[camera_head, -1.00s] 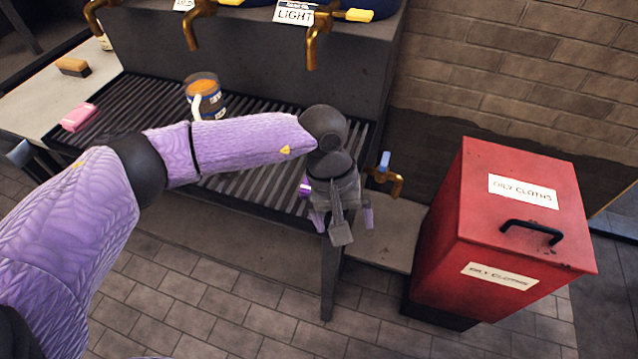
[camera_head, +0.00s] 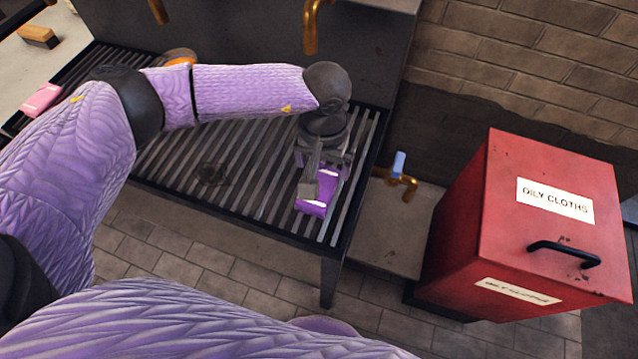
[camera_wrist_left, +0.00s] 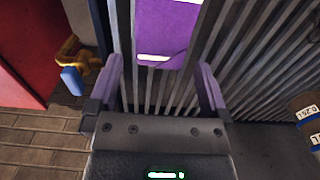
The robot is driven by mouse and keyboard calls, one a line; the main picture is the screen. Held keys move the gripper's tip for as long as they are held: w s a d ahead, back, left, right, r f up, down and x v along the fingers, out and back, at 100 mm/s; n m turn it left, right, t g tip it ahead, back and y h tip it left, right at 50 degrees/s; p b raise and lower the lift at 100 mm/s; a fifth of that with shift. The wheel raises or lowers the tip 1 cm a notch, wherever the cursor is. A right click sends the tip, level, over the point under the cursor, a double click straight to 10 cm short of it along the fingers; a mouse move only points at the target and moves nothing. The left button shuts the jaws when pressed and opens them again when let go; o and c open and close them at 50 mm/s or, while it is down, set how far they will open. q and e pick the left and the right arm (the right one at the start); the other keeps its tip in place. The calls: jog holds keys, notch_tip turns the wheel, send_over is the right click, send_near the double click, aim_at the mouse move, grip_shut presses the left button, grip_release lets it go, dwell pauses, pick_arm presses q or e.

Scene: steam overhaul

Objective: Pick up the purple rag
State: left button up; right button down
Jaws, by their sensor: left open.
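The purple rag (camera_head: 324,194) lies on the slatted metal rack (camera_head: 240,185) near its right front edge. In the left wrist view the rag (camera_wrist_left: 166,32) is folded, with pale stripes, and lies beyond the fingertips, between their lines. My left gripper (camera_wrist_left: 159,72) is open and empty, pointing at the rag. In the head view the left gripper (camera_head: 322,172) is over the rag and hides part of it. I cannot tell whether the fingers touch it. My right gripper is not in view.
A red bin labelled oily cloths (camera_head: 530,220) stands right of the rack. A brass tap with a blue handle (camera_head: 400,180) sits between them. A pink block (camera_head: 41,99) lies at the rack's left. A mug (camera_head: 180,55) is mostly hidden behind my left arm.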

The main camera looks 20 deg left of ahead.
aim_at(322, 178)
pick_arm(q)
notch_tip(322, 178, down, 5)
jog(key=shift+s+a+b, duration=0.1)
jog(key=shift+s+b, duration=0.05)
jog(key=shift+b, duration=0.55)
jog(key=shift+r, duration=0.1)
jog(key=c, duration=1)
jog(key=shift+o, duration=0.2)
jog(key=shift+r, duration=0.1)
